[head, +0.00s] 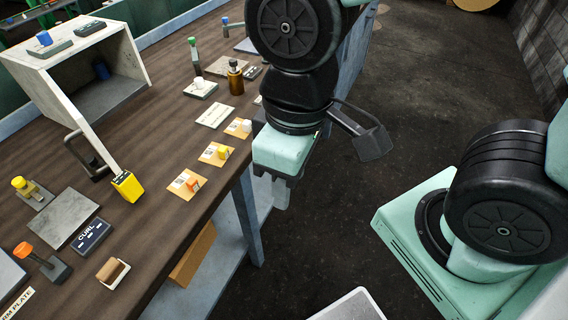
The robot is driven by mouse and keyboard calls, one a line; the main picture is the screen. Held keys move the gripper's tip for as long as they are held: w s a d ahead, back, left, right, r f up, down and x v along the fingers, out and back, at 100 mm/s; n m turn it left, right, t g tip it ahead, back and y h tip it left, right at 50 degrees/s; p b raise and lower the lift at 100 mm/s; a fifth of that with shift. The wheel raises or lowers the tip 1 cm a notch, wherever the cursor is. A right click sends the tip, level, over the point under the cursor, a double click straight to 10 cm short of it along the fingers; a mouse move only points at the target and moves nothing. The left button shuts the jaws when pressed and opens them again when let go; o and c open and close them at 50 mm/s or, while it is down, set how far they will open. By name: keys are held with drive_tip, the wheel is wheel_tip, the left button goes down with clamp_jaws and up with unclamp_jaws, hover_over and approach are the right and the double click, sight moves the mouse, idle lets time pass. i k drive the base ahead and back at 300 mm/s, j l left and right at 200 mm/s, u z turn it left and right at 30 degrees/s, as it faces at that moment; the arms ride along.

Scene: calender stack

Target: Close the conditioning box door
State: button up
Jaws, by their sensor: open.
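The conditioning box (130,62) is a pale grey box at the upper left of the bench, with its front open and a dark blue item visible inside. Its door (85,115) is swung out toward the near side, seen almost edge-on. A dark bar handle (92,158) is on the door's left side, and a yellow block (127,186) is at the door's lower end. My gripper (272,182) points down by the bench's right edge, well to the right of the door and apart from it. It is open and looks empty; its fingers are partly hidden under the mint hand.
Orange cards with small blocks (186,184) lie between the door and my gripper. A brown bottle (235,78) stands farther back. A CURL display (91,236), a grey plate (66,218) and knobbed tools (42,262) lie at the near left. Open floor (430,75) is right of the bench.

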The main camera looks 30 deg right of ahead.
sight(84, 129)
drive_tip(key=u, duration=0.85)
